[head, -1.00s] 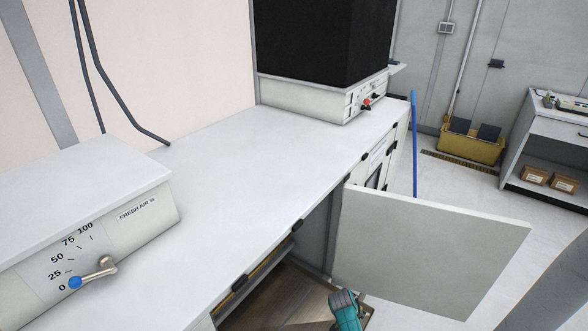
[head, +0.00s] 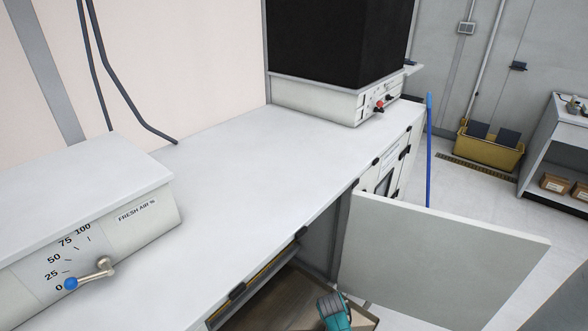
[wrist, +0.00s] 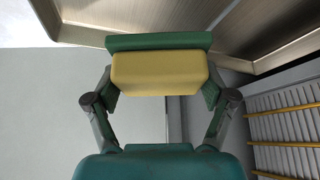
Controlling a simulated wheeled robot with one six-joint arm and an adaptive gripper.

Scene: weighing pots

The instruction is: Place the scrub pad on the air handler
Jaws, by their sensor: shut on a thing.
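The scrub pad (wrist: 160,74), a yellow block with a green layer, is in the wrist view between the two fingers of my gripper (wrist: 162,88), which is shut on it. The air handler (head: 225,155) is the long pale cabinet in the head view, with a flat top and a "FRESH AIR %" dial box (head: 90,215) at its left end. Its door (head: 440,255) stands open. A teal part of my arm shows low in the opening; the pad and fingertips are hidden in the head view.
The cabinet top is mostly bare. A black duct (head: 338,40) rises from its far end. A blue pole (head: 428,150) stands beside it. A yellow bucket (head: 488,148) and a white bench (head: 555,135) are at the right. Ridged metal and yellow-edged slots (wrist: 285,125) border the pad's view.

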